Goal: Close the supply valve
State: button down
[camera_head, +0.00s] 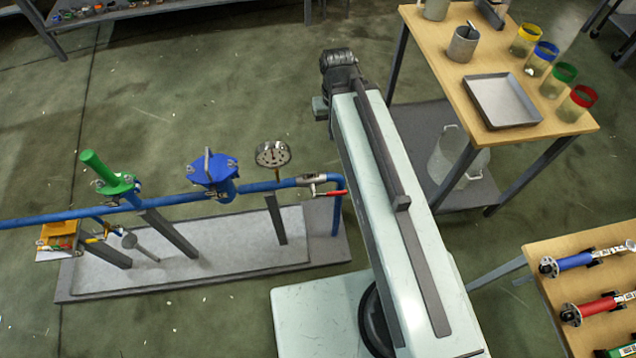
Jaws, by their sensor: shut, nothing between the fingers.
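A blue pipe line (165,201) runs across the left half, carrying several valves. A valve with a long green handle (98,167) is at its left. A blue valve body (212,169) with a grey lever is in the middle. A small valve with a red lever (331,193) is at the right, beside my arm; its lever lies roughly along the pipe. A small yellow-handled valve (92,239) hangs below at the left. No label tells which is the supply valve. My arm reaches up the picture, right of the pipe; its gripper fingers cannot be seen.
A round gauge (272,154) stands on the pipe. Grey posts rise from a low grey plinth (200,280). A wooden table (450,85) with a tray (502,101) and cups is at upper right, another table (545,270) at lower right. Open floor (200,90) lies behind the pipe.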

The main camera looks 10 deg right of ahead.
aim_at(343, 192)
jog(key=z, duration=0.15)
jog(key=k, duration=0.9)
jog(key=u, duration=0.2)
jog(key=i, duration=0.9)
jog(key=u, duration=0.05)
jog(key=k, duration=0.8)
jog(key=z, duration=0.25)
jog(key=i, duration=0.45)
jog(key=u, duration=0.1)
